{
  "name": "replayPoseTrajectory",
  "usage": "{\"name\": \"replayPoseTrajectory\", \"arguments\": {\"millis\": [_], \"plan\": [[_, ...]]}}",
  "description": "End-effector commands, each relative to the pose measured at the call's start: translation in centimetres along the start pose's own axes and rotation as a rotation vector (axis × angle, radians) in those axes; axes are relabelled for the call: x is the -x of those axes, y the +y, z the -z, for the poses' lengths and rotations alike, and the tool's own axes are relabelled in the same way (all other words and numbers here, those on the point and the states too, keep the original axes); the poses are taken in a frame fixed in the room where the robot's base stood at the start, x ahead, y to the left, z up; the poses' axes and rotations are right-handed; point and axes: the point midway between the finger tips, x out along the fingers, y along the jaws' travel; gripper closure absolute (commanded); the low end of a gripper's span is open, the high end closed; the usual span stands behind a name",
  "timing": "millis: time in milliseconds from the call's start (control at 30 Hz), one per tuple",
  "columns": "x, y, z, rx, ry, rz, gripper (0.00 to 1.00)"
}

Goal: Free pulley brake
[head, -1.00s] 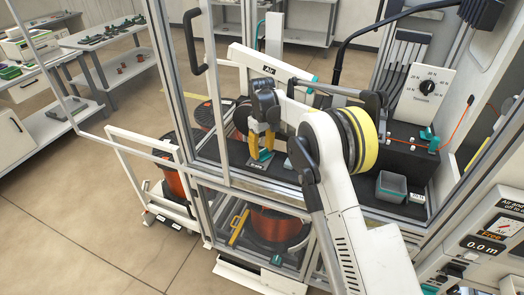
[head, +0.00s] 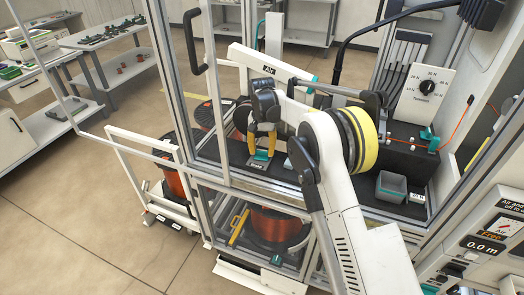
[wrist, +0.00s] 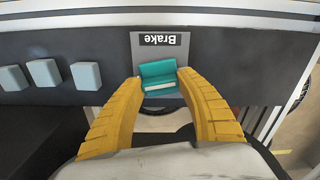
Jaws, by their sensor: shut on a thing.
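The teal brake lever (head: 262,155) sits on a grey plate marked "Brake" (wrist: 160,42) on the machine's dark shelf. In the wrist view the lever (wrist: 158,72) lies between the two yellow fingertips of my gripper (wrist: 160,76). The fingers close on its two sides. In the head view my gripper (head: 262,145) reaches down to the plate, and its fingers partly hide the lever. A wheel with yellow and black rims (head: 362,140), which looks like the pulley, stands right of the gripper, partly hidden by my arm.
Metal frame posts (head: 212,90) stand left of my gripper. Several pale blocks (wrist: 45,74) lie beside the brake plate. Copper wire spools (head: 275,228) are below.

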Motion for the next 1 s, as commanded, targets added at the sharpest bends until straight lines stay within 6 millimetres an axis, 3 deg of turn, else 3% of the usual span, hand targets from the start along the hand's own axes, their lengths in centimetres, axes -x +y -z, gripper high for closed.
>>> {"name": "replayPoseTrajectory", "arguments": {"millis": [400,967,1000], "plan": [[-0.09,0.03,-0.06,-0.184,-0.002,-0.001,0.87],[-0.09,0.03,-0.05,-0.210,-0.002,-0.001,0.87],[-0.09,0.03,-0.05,-0.210,-0.002,-0.001,0.44]]}}
